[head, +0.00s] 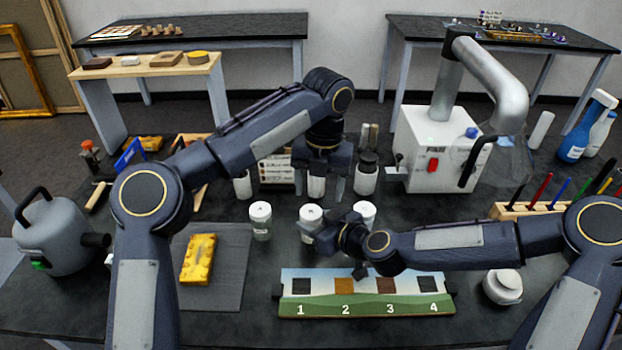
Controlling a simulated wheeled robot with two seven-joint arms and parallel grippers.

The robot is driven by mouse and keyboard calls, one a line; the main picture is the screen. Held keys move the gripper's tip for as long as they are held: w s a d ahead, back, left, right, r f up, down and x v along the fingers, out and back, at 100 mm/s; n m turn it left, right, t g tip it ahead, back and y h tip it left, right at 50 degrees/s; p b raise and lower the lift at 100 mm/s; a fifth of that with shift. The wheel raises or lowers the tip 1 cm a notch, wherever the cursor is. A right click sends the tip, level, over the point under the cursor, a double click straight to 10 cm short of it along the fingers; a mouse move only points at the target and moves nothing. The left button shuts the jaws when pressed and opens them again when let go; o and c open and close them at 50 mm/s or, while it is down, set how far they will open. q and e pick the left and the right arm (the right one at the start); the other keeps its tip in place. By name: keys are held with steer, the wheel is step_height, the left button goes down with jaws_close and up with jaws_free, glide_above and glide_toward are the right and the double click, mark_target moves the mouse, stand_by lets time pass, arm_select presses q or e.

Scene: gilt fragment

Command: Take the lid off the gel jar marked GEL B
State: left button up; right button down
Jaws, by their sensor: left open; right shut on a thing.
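Three small white-lidded jars stand in a row at mid table: a left one (260,221), a middle one (311,217) and a right one (364,211). Their lid marks are too small to read, so I cannot tell which is GEL B. My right gripper (316,229) reaches in from the right, low, and is shut around the middle jar, partly hiding its body. My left gripper (320,188) points down above and behind the middle jar, open, its fingers apart. The middle jar's lid is on.
A numbered painted panel (365,307) lies in front. A yellow sponge-like block (198,259) lies on a grey mat (231,284) at left. A dark-lidded jar (366,178) stands behind the row. A white extractor box (432,150) and a pen rack (540,212) are at right.

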mark_target(311, 211)
arm_select(q)
steer(key=m, duration=0.2)
steer(key=w+a+m, duration=0.1)
steer(key=m, duration=0.3)
steer(key=shift+w+a+r+m+h, duration=0.15)
steer(key=shift+a+r+m+h, duration=0.1)
steer(key=shift+a+m+h, duration=0.1)
steer(key=shift+f, duration=3.9)
steer(key=shift+c, duration=0.5)
steer(key=c, duration=0.9)
steer(key=n, duration=0.3)
steer(key=o, duration=1.1)
steer(key=shift+c, duration=0.2)
